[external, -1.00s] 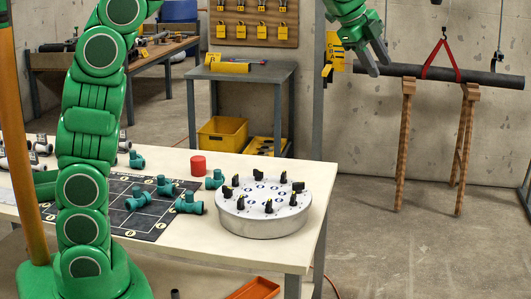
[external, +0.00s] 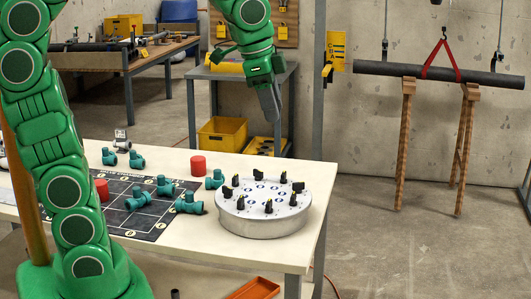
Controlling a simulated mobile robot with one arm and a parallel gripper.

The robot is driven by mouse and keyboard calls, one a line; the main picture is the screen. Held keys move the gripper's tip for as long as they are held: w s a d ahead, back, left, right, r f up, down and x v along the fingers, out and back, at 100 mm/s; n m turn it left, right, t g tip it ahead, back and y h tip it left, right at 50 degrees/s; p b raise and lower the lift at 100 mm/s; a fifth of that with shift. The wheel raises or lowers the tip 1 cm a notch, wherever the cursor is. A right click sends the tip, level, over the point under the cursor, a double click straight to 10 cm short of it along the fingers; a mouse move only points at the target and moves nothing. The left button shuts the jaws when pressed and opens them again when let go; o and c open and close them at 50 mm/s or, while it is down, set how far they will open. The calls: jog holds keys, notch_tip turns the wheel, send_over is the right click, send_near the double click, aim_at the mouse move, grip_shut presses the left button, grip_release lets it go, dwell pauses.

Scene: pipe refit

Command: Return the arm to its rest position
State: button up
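My green arm rises from its base at the left of the external view and reaches over the top of the picture. My gripper (external: 268,103) hangs pointing down in the air, beyond the white table (external: 200,250) and in front of the grey side table (external: 285,75). Its grey fingers look close together from this side; whether they are open or shut cannot be seen. No object shows in them.
On the white table stand a round dial unit (external: 262,225) with black knobs, red cylinders (external: 198,165), and teal pipe fittings (external: 187,204) on a dark mat (external: 160,225). A dark pipe (external: 385,68) hangs at the right, near wooden trestles (external: 403,150). The floor there is clear.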

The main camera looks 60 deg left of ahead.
jog(key=s+a+f+n+g, duration=0.1)
jog(key=s+a+f+n, duration=0.1)
jog(key=s+f, duration=0.2)
jog(key=s+a+f+n+g, duration=0.2)
jog(key=s+f, duration=0.3)
jog(key=s, duration=0.6)
jog(key=s+a+f+n+g, duration=0.1)
jog(key=s+a+f+n, duration=0.3)
jog(key=s, duration=0.3)
jog(key=shift+s+a+f+g+y, duration=0.2)
jog(key=shift+s+a+g+y, duration=0.1)
jog(key=shift+s+g, duration=0.1)
jog(key=shift+w, duration=0.1)
